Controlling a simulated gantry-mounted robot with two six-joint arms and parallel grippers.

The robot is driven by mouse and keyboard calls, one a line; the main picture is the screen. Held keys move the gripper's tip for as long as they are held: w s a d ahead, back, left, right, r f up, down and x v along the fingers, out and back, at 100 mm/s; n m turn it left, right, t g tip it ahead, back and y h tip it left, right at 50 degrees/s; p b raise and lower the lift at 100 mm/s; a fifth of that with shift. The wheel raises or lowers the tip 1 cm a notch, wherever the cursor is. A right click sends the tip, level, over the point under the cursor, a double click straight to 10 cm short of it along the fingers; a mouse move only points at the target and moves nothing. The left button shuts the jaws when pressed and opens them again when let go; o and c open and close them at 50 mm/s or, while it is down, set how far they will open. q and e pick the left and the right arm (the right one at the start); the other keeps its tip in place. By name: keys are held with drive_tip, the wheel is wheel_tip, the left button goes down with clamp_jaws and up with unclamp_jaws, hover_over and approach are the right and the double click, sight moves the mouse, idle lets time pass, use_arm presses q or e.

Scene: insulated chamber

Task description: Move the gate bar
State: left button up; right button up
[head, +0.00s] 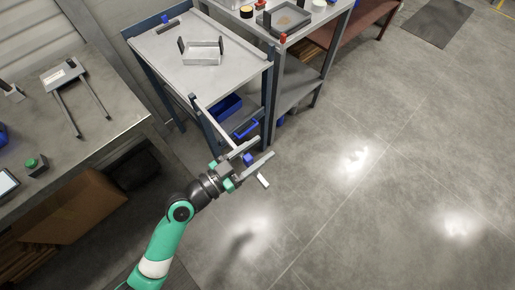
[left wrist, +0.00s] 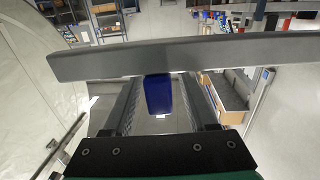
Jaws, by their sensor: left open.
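The gate bar (head: 212,121) is a long light-grey bar. In the head view it slants from the front corner of the metal cart down right past my left gripper (head: 254,159), with its pale end (head: 263,181) beyond the fingers. In the left wrist view the bar (left wrist: 110,59) runs across just past the fingertips. A dark blue knob (left wrist: 158,95) on it sits between the two open fingers of my left gripper (left wrist: 158,105). The knob also shows in the head view (head: 248,159). I cannot tell whether a finger touches it. My right gripper is out of view.
The cart's top (head: 160,50) carries a grey open frame (head: 201,51). Blue bins (head: 226,107) sit on its lower shelf. A workbench (head: 100,117) with a green button box (head: 36,165) stands at left. The floor to the right is clear.

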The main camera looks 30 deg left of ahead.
use_arm(q)
clamp_jaws()
idle(1.3)
